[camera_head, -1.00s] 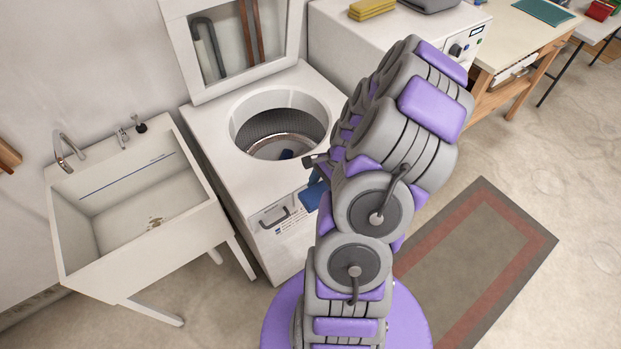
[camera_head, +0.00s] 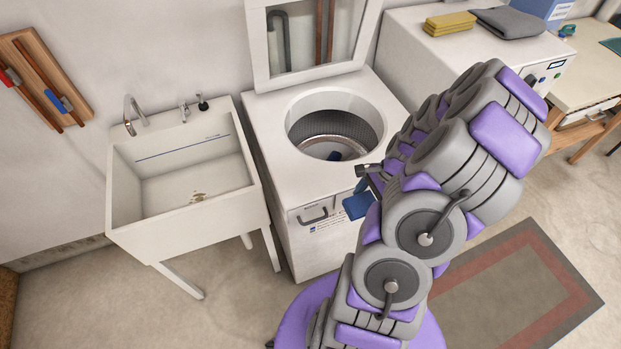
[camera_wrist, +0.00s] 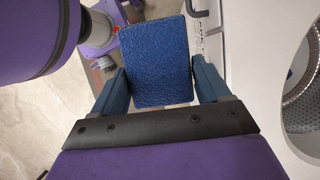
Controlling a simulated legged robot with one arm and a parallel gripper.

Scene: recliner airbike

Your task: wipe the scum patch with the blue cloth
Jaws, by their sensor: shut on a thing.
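My gripper (camera_wrist: 158,88) is shut on the blue cloth (camera_wrist: 155,60), which shows as a textured blue block between the two fingers in the wrist view. In the head view the blue cloth (camera_head: 357,205) hangs in front of the washer's front face, partly hidden by my arm. The scum patch (camera_head: 198,197) is a small brown stain on the floor of the white sink basin (camera_head: 160,192), to the left. The cloth is well apart from the sink.
The open-topped washer (camera_head: 268,128) stands beside the sink, with its lid raised. A second white machine (camera_head: 410,55) at the back right bears folded yellow cloths (camera_head: 450,22) and a grey cloth (camera_head: 510,22). A striped rug (camera_head: 500,290) lies on the floor at right.

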